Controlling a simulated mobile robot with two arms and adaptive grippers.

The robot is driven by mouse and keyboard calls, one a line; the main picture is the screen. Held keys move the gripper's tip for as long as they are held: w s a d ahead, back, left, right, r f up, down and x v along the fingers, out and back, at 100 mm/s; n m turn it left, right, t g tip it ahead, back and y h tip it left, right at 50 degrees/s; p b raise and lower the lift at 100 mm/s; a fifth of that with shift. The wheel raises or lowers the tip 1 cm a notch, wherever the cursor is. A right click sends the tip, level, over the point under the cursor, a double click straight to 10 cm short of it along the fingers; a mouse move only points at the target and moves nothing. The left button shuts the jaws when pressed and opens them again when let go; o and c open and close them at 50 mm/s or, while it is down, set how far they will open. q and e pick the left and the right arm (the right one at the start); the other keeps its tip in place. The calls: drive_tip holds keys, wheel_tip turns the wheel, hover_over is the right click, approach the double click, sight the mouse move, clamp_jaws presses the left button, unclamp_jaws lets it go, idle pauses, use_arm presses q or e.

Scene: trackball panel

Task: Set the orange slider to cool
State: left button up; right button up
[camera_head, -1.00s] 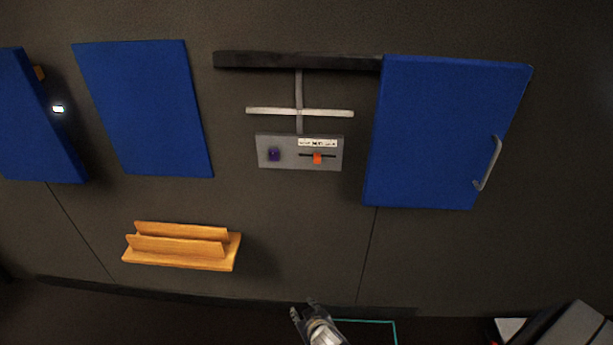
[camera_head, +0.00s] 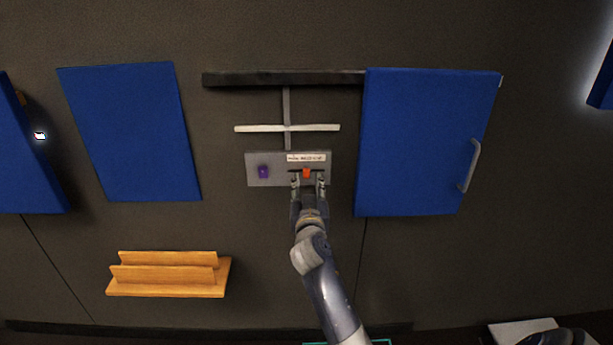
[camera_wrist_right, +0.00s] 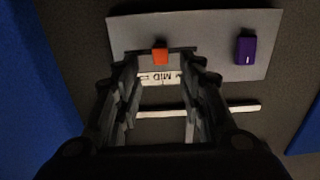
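The orange slider (camera_head: 306,173) sits on a dark horizontal slot on the right half of a grey panel (camera_head: 276,181). A white label strip (camera_head: 306,157) lies just above the slot. My right gripper (camera_head: 308,180) is open at the panel, with one finger on each side of the slider. In the right wrist view the slider (camera_wrist_right: 160,55) shows between the open fingers (camera_wrist_right: 160,80), apart from both, and part of the label (camera_wrist_right: 162,79) reads "MID". The rest of its text is hidden or too small to read. My left gripper is not in view.
A purple control (camera_head: 263,172) sits on the panel's left half. A white crossbar (camera_head: 287,128) is above the panel. A blue door (camera_head: 425,140) with a grey handle is close on the right. An orange rack (camera_head: 165,282) is lower left.

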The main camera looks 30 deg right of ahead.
sight(307, 173)
drive_tip(key=shift+x, duration=2.35)
drive_tip(key=shift+a, duration=0.1)
